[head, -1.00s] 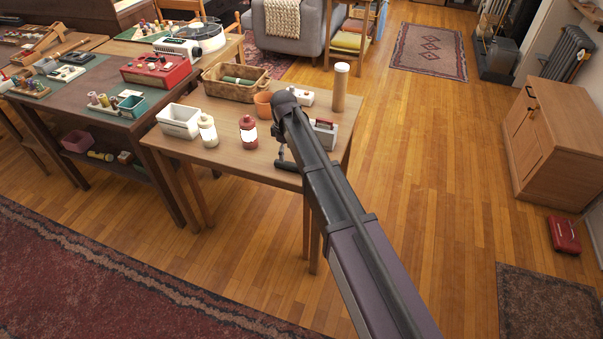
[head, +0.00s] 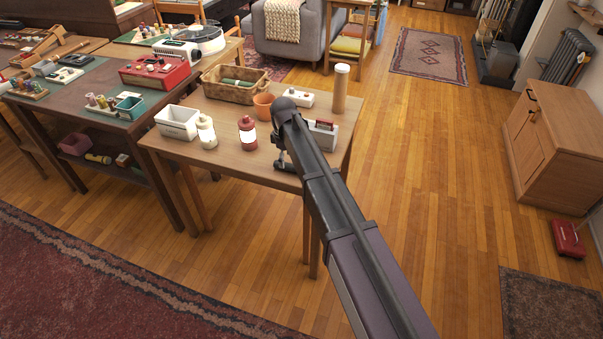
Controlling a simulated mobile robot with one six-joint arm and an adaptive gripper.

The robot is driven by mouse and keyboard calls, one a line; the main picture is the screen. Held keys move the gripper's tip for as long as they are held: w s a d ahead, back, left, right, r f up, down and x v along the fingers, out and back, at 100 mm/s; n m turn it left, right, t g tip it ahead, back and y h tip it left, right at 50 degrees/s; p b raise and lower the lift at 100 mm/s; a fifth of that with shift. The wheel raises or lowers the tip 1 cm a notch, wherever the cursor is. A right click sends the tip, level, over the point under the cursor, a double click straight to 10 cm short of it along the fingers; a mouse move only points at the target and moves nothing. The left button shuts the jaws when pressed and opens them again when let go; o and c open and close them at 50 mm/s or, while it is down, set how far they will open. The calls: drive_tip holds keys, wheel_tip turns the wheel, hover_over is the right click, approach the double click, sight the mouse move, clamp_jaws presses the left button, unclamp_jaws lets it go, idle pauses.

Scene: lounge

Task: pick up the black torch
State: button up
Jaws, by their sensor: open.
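My arm reaches over the near wooden table (head: 225,162), with its wrist bent down above the table's front right part. My gripper (head: 281,158) points down by the front edge and is partly hidden behind my forearm. It is open. A small dark shape shows at its tips, low over the tabletop. I cannot tell whether this is the black torch or part of the gripper. No other black torch can be made out; my forearm covers part of the table.
On the table stand a white bin (head: 178,122), a cream lantern (head: 207,132), a red lantern (head: 248,133), a wicker basket (head: 235,88), a terracotta pot (head: 263,106), a tall tan cylinder (head: 340,88) and a grey caddy (head: 322,135). A dark table (head: 65,103) adjoins left.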

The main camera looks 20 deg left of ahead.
sight(286, 164)
drive_tip(key=shift+f+b, duration=1.4)
drive_tip(key=shift+f, duration=0.3)
